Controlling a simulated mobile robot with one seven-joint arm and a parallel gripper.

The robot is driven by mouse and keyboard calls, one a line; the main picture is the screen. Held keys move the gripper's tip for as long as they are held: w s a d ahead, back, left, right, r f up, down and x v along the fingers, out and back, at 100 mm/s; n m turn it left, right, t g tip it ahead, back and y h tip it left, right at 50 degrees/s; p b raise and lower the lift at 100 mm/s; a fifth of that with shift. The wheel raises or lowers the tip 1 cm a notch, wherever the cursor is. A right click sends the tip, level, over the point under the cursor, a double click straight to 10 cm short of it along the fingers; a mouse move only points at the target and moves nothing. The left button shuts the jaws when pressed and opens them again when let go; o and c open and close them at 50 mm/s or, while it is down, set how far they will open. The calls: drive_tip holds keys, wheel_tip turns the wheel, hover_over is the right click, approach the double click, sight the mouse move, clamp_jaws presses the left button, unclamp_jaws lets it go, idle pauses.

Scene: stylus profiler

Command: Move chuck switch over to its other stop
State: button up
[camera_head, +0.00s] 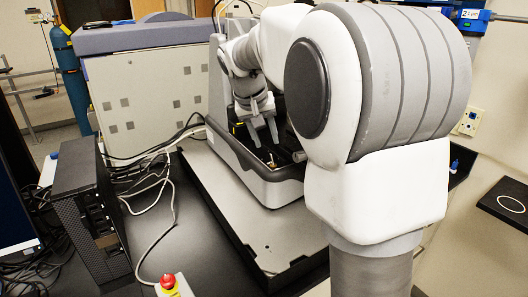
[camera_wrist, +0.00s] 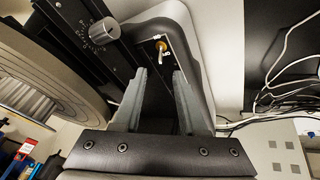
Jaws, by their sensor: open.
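The chuck switch (camera_wrist: 162,48) is a small toggle with a brass-coloured collar and a short pale metal lever. In the head view my gripper (camera_head: 265,139) hangs over the profiler's dark inner bay, fingers pointing down. A small brass spot there may be the switch; its lever is too small to read.
A silver knurled knob (camera_wrist: 104,31) stands left of the switch in the wrist view, near a large round ribbed part (camera_wrist: 45,70). A red emergency button (camera_head: 168,282), a black computer tower (camera_head: 88,205) and loose cables lie left of the profiler.

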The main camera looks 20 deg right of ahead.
sight(271, 154)
drive_tip(key=x, duration=0.6)
drive_tip(key=shift+w+f, duration=0.1)
drive_tip(key=shift+f, duration=0.1)
drive_tip(key=shift+c, duration=0.2)
clamp_jaws()
